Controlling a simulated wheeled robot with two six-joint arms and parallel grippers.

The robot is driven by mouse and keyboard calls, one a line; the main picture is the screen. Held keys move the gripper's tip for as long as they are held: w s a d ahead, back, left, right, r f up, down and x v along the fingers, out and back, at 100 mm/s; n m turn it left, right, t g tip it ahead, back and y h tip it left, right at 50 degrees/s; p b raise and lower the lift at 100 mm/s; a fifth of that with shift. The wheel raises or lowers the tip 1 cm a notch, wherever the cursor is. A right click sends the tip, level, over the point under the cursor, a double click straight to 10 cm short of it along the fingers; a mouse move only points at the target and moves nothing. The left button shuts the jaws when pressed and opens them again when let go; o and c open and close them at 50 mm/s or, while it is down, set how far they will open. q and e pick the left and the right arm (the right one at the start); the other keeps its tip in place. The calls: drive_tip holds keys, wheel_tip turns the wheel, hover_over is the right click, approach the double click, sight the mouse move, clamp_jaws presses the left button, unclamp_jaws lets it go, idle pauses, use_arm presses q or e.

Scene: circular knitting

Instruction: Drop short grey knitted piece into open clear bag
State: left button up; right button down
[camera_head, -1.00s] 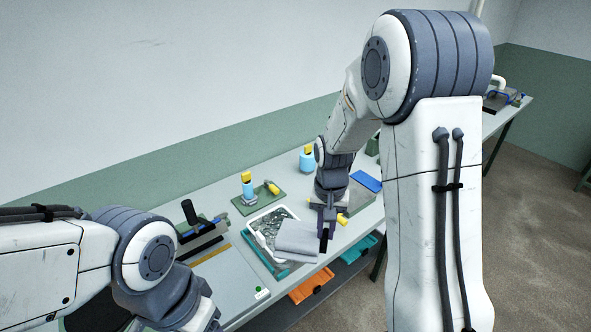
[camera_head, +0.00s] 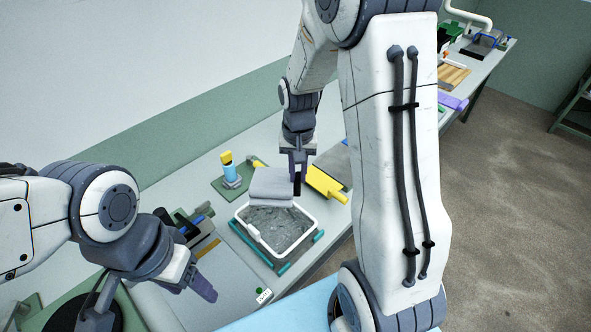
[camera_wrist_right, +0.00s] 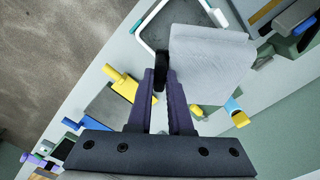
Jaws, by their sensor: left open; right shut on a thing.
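The grey knitted piece (camera_head: 271,186) hangs from my right gripper (camera_head: 298,176). It is held above the back edge of the open clear bag, and I cannot tell the height gap. The bag (camera_head: 282,228) looks like a crinkled, see-through lining inside a white rim, its mouth facing up. In the right wrist view, my right gripper (camera_wrist_right: 163,82) is shut on a black part at the edge of the knitted piece (camera_wrist_right: 212,62). The white rim shows at the top, partly hidden by the piece. My left gripper (camera_head: 195,283) is open and empty, lower left of the bag.
A yellow-topped bottle (camera_head: 229,168) stands on a green plate behind. A yellow tool (camera_head: 325,184) lies to the right of the bag. Dark equipment (camera_head: 186,226) stands to its left.

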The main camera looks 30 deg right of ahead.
wheel_tip(320, 180, down, 4)
drive_tip(key=b, duration=0.3)
drive_tip(key=shift+f, duration=0.1)
drive_tip(key=c, duration=0.8)
unclamp_jaws()
drive_tip(key=shift+s, duration=0.1)
drive_tip(key=shift+o, duration=0.2)
drive_tip(key=shift+r, duration=0.5)
wheel_tip(320, 180, up, 10)
drive_tip(key=shift+f+b, duration=0.2)
drive_tip(key=shift+b, duration=0.75)
